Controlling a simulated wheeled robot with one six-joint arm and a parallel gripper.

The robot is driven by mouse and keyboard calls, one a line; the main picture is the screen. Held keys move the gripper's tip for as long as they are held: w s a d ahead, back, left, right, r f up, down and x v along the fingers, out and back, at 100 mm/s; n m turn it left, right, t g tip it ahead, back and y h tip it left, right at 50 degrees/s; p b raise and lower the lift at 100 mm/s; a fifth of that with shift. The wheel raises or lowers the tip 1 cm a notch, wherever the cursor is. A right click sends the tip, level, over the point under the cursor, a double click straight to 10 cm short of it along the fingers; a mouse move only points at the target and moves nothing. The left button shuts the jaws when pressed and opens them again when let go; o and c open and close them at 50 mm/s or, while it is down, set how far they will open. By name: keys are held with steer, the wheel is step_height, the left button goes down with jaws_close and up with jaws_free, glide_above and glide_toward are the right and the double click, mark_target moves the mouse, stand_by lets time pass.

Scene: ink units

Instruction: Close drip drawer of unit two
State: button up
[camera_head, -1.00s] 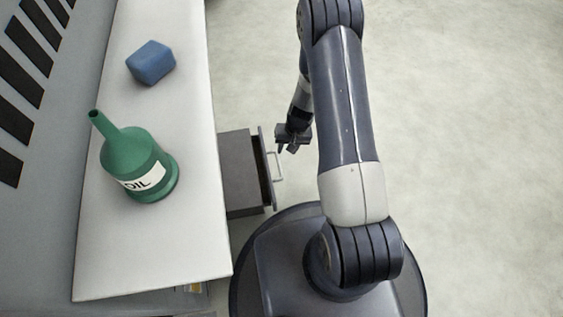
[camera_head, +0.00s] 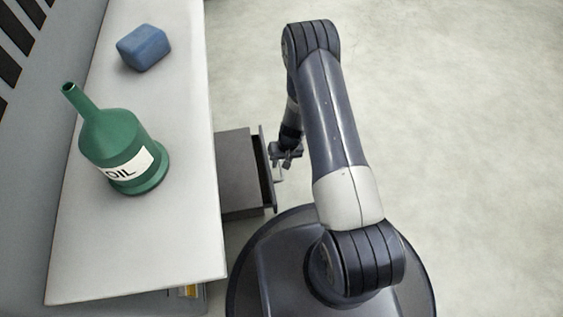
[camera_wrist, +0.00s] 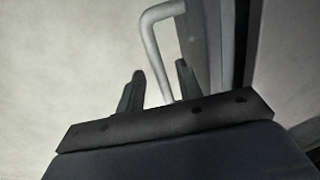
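A dark grey drawer (camera_head: 238,172) stands pulled out from under the white counter, with its front panel toward my arm. I see no label telling which unit it belongs to. Its pale bar handle (camera_head: 280,174) is on the front. My gripper (camera_head: 286,158) is right at the handle and partly covers it. In the wrist view, the bent handle (camera_wrist: 152,38) comes down between the two dark fingers of my gripper (camera_wrist: 158,88). The fingers are apart, with gaps visible beside the bar. The drawer's front (camera_wrist: 212,45) rises just right of the fingers.
On the white counter (camera_head: 180,235) stand a green oil bottle (camera_head: 112,140) with a spout and a blue block (camera_head: 143,47). My round base is close in front of the drawer. The pale floor (camera_head: 470,120) to the right is clear.

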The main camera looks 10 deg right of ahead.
jaws_close()
stand_by(0.3)
stand_by(0.3)
